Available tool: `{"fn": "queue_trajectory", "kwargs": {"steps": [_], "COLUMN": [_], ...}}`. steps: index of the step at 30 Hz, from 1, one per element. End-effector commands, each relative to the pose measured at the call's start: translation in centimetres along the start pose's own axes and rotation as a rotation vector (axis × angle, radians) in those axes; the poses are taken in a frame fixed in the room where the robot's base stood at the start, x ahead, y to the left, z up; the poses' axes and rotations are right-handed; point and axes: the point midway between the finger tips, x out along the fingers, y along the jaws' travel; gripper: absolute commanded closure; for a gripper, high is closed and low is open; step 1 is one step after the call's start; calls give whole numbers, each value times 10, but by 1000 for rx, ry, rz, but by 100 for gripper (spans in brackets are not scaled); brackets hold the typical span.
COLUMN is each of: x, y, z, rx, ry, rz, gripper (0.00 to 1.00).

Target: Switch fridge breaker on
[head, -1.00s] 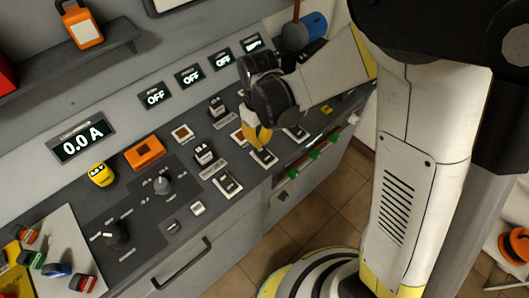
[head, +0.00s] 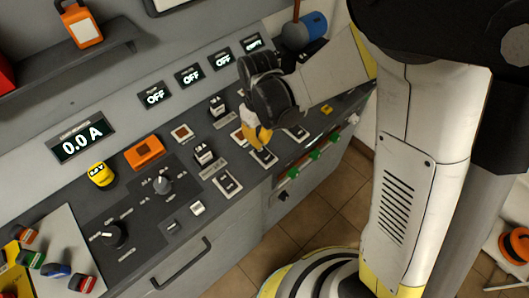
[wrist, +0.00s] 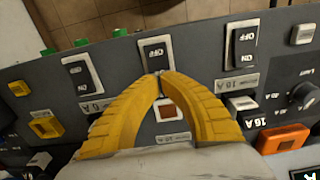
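Three black rocker switches in pale frames sit along the panel's front edge. The wrist view shows the middle rocker switch (wrist: 155,52), the left rocker switch (wrist: 80,76) and the right rocker switch (wrist: 241,44). OFF shows on the middle one; its lower end is partly hidden by my fingertips. I cannot read which switch is the fridge breaker. My gripper (wrist: 159,74) has its yellow fingertips together, with nothing seen between them, at the middle switch's lower edge. Contact is unclear. In the head view, my gripper (head: 260,142) is just above that switch (head: 263,158).
Small displays reading OFF (head: 190,76) line the panel's back, with a 0.0 A meter (head: 82,138) at left. An orange block (head: 144,153), a yellow block (head: 101,174) and knobs (head: 162,184) stand nearby. Green pieces (head: 314,155) lie along the front edge.

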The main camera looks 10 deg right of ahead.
Motion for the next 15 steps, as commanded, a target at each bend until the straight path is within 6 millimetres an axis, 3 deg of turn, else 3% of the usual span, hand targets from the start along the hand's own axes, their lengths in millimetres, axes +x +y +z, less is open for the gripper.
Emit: {"fn": "queue_trajectory", "kwargs": {"steps": [15], "x": [9], "y": [0], "z": [0], "rx": [0], "ry": [0], "rz": [0], "gripper": [100]}}
